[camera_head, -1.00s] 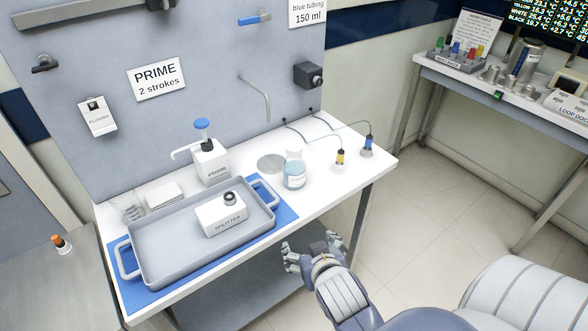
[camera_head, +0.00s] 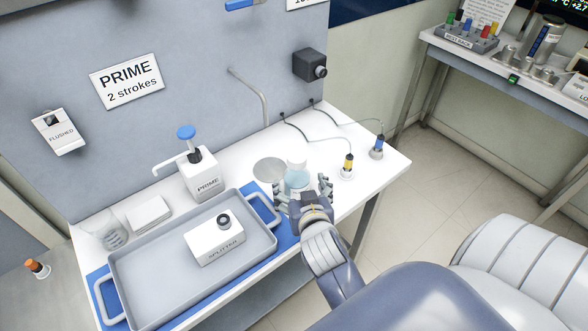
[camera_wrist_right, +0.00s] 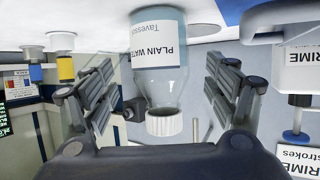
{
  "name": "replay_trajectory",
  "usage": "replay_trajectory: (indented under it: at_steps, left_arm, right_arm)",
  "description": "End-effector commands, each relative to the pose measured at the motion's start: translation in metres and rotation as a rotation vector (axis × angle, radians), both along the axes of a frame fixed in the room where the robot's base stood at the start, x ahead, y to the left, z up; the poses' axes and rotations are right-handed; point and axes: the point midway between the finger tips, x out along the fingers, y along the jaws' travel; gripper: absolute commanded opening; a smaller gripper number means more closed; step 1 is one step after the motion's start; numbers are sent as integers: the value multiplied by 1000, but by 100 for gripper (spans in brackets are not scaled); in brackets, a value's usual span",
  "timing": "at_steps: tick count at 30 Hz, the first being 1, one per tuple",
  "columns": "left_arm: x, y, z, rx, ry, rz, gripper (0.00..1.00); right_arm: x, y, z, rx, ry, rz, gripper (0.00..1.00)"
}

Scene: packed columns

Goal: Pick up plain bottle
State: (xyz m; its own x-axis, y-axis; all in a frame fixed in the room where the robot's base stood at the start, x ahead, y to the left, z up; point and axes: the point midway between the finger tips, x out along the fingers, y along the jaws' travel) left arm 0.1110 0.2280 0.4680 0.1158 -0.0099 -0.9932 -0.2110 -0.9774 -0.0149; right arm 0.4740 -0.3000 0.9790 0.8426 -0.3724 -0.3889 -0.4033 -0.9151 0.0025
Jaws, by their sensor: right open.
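The plain bottle (camera_head: 298,176) stands on the white table, clear with a white cap and light blue contents. In the right wrist view the bottle (camera_wrist_right: 160,72) appears upside down, with its "PLAIN WATER" label showing and its white cap (camera_wrist_right: 164,122) near the palm. My right gripper (camera_head: 304,192) is open at the bottle. Its fingers (camera_wrist_right: 163,85) stand on both sides of the bottle, with gaps between them and it. The lower part of the bottle is partly hidden by the gripper in the head view. My left gripper is not in view.
A grey tray (camera_head: 133,295) with a splitter box (camera_head: 215,240) lies left of the gripper. A PRIME pump bottle (camera_head: 201,175) stands behind it. Yellow (camera_head: 348,163) and blue (camera_head: 377,147) tubing connectors stand to the right. A round grey disc (camera_head: 269,171) lies beside the bottle.

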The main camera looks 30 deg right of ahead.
Motion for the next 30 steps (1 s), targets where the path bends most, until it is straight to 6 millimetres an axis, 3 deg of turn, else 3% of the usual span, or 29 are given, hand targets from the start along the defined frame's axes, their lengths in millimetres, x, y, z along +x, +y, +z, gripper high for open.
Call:
replay_trajectory:
  at_steps: [6, 11, 15, 23, 30]
  left_arm:
    - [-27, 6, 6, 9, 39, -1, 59]
    - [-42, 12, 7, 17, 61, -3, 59]
    - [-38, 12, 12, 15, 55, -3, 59]
    - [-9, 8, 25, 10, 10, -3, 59]
    - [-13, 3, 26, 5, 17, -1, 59]
  right_arm:
    - [29, -12, -11, -1, -1, 1, 80]
    - [38, -17, -16, -1, -1, -1, 80]
    - [47, -20, -19, 0, -1, 0, 80]
    - [74, -31, -33, -1, 0, 0, 80]
    - [82, -35, -39, 1, 0, 0, 80]
